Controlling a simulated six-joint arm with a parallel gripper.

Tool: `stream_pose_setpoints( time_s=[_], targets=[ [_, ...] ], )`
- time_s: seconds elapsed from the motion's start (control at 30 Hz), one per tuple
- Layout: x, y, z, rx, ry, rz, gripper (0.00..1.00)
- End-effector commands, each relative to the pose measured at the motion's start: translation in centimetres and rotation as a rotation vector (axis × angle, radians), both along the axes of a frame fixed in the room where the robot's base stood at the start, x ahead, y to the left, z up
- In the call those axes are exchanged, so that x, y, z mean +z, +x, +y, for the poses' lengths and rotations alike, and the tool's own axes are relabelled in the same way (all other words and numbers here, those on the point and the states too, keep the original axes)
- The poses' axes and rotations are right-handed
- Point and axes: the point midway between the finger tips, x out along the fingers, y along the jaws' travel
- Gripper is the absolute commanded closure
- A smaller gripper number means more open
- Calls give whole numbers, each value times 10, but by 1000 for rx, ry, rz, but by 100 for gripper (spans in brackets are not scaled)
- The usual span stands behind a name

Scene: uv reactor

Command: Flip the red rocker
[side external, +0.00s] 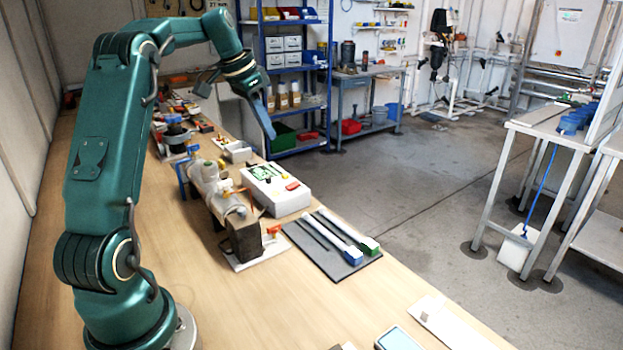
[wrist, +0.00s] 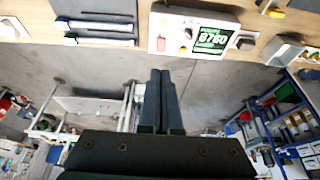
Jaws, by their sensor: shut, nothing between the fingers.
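A white box (side external: 275,190) with a green display (side external: 262,172) sits on the wooden bench. The red rocker (side external: 292,186) is on its top face, at the end near the dark mat. In the wrist view, the box (wrist: 206,16) is at the top, with a small red part that looks like the rocker (wrist: 160,44) near its left end. My gripper (side external: 272,136) is shut and empty, pointing down, above and apart from the box. Its closed fingers also show in the wrist view (wrist: 160,74), below the box's edge. I cannot tell which way the rocker is tilted.
A dark mat (side external: 318,262) with blue- and green-ended bars lies beside the box. A grey pipe assembly (side external: 212,190) stands close on its left. More small fixtures line the bench behind. Bare bench (side external: 240,310) lies in front, and open floor (side external: 400,180) is to the right.

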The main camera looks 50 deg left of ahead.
Motion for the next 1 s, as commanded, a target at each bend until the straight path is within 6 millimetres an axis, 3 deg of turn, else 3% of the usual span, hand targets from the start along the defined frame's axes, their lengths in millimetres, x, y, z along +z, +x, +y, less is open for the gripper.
stream_pose_setpoints(
  time_s=[1.0],
  targets=[
    [6, 13, 1, -1, -4, 5, 100]
  ],
)
